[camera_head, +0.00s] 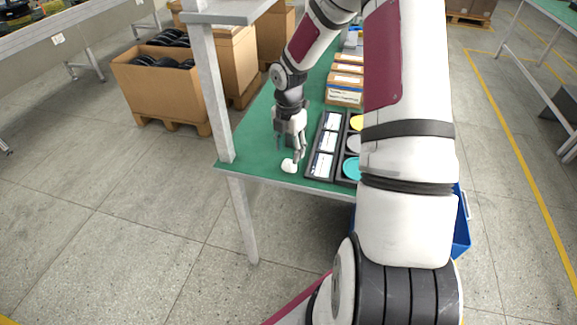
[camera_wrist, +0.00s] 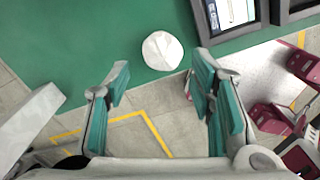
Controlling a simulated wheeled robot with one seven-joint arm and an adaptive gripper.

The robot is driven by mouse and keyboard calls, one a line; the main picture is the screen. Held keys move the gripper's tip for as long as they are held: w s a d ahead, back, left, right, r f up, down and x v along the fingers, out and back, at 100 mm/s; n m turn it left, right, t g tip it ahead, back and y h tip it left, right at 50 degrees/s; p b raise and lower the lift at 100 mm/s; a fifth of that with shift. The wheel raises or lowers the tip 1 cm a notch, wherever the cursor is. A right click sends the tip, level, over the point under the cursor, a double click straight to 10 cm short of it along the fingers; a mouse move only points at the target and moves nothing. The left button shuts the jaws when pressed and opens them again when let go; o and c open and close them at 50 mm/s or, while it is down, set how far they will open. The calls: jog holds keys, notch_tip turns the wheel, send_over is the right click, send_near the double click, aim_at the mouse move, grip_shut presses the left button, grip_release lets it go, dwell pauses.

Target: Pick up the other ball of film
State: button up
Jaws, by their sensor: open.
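A white ball of film (camera_head: 289,166) lies on the green table near its front edge. In the wrist view the ball (camera_wrist: 162,51) sits on the green surface, ahead of and between my fingers. My gripper (camera_head: 291,150) is just above and behind the ball and points down. In the wrist view my gripper (camera_wrist: 160,88) is open with nothing between its teal-padded fingers. Only one ball of film can be made out.
A black tray (camera_head: 313,177) with several white-and-blue items stands right of the ball; another holds coloured discs (camera_head: 352,168). A grey post (camera_head: 209,95) rises at the table's left corner. Cardboard boxes (camera_head: 343,97) stand farther back. Green table (camera_head: 240,152) left of the ball is clear.

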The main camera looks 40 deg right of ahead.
aim_at(290, 161)
jog(key=shift+s+d+f, duration=0.1)
jog(key=shift+f, duration=3.05)
jog(key=c, duration=0.5)
